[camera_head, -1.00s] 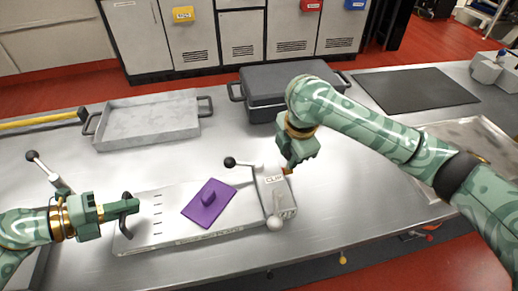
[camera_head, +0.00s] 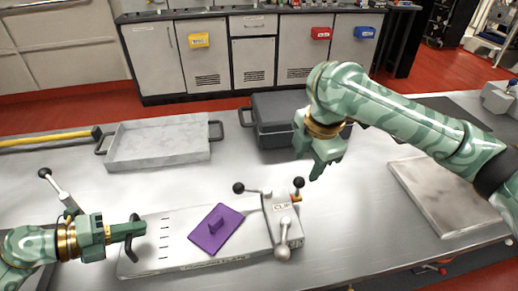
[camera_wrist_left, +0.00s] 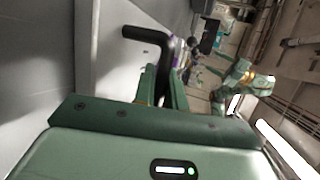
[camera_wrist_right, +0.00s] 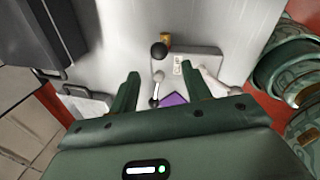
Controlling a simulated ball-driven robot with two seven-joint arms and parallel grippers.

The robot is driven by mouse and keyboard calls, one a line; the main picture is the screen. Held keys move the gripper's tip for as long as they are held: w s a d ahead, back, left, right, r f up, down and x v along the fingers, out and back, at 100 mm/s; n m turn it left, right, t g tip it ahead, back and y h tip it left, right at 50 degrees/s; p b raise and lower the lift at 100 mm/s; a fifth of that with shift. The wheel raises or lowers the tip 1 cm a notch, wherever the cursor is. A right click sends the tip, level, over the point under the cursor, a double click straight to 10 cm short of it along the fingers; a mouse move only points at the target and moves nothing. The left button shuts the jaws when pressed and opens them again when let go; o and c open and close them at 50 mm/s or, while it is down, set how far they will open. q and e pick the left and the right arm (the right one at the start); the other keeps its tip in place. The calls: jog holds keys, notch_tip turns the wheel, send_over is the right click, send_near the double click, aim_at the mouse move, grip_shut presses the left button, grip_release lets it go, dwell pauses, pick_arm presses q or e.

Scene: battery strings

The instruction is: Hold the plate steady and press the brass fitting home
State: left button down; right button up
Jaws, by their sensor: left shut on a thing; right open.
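The long grey plate (camera_head: 150,262) lies on the metal table, with a row of short dark marks at its left end. My left gripper (camera_head: 130,230) is shut on the dark bent handle (camera_head: 130,254) at that end; the handle also shows in the left wrist view (camera_wrist_left: 146,34). The brass fitting (camera_head: 296,198) sits at the back right of the block marked CLIP, at the plate's right end. How deep it sits I cannot tell. It also shows in the right wrist view (camera_wrist_right: 166,39). My right gripper (camera_head: 318,172) is open and empty, raised above and behind the block, apart from the fitting.
A purple piece (camera_head: 208,238) with an upright grip lies on the plate. Black-knobbed levers (camera_head: 239,188) and a silver ball-ended lever (camera_head: 283,252) stand at the block. A grey tray (camera_head: 160,150) and a dark case (camera_head: 280,108) are behind.

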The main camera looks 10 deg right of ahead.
pick_arm(q)
jog(key=shift+s+f, duration=0.15)
jog(key=shift+f, duration=0.35)
jog(key=c, duration=1.4)
grip_release()
jog(key=shift+o, duration=0.2)
jog(key=shift+a+r, duration=0.1)
pick_arm(e)
jog(key=shift+s+r, duration=0.2)
jog(key=shift+r, duration=1.05)
pick_arm(q)
jog(key=shift+w+r, duration=0.2)
